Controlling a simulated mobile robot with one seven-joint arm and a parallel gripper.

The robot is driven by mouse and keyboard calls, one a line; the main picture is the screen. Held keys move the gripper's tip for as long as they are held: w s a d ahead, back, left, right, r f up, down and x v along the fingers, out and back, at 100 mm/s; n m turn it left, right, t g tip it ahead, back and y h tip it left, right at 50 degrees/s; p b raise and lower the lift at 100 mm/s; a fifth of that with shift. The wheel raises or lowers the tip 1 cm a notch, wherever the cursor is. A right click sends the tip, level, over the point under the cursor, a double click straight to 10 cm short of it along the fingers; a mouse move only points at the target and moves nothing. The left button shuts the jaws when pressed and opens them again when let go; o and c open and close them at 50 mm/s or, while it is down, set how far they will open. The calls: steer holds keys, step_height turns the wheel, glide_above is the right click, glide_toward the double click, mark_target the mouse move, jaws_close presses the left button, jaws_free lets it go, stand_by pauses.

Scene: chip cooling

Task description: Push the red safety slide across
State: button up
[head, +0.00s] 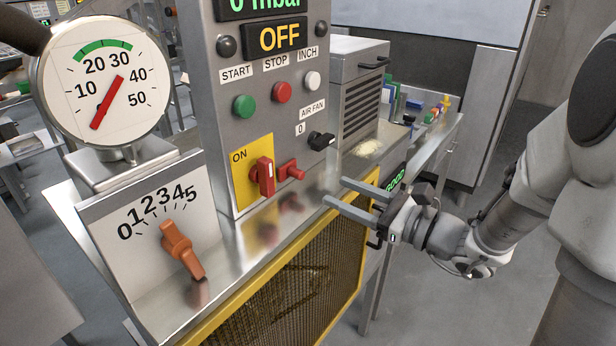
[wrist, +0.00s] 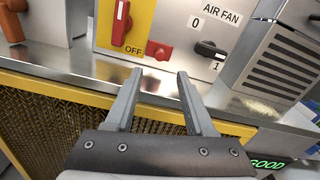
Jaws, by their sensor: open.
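The small red slide (head: 291,171) sits low on the grey control panel, at the right edge of the yellow plate. In the wrist view the red slide (wrist: 161,50) is just above and beyond the fingertips, near the word OFF. Left of it, on the yellow plate, is a red switch handle (head: 265,176), pointing up towards ON; this handle also shows in the wrist view (wrist: 122,24). My gripper (head: 337,191) is open and empty, to the right of the slide and apart from it. Its two fingers (wrist: 160,74) point at the panel.
A black air fan knob (head: 321,140) is right of the slide. A steel ledge (head: 262,238) runs below the panel, above a yellow-framed mesh guard (head: 318,268). An orange lever (head: 182,250) and a round gauge (head: 105,85) stand at left. A vented box (head: 358,95) is behind.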

mark_target(303, 176)
steer(key=x, duration=0.8)
steer(key=shift+w+a, duration=0.2)
steer(key=shift+a, duration=0.05)
jaws_close()
stand_by(1.0)
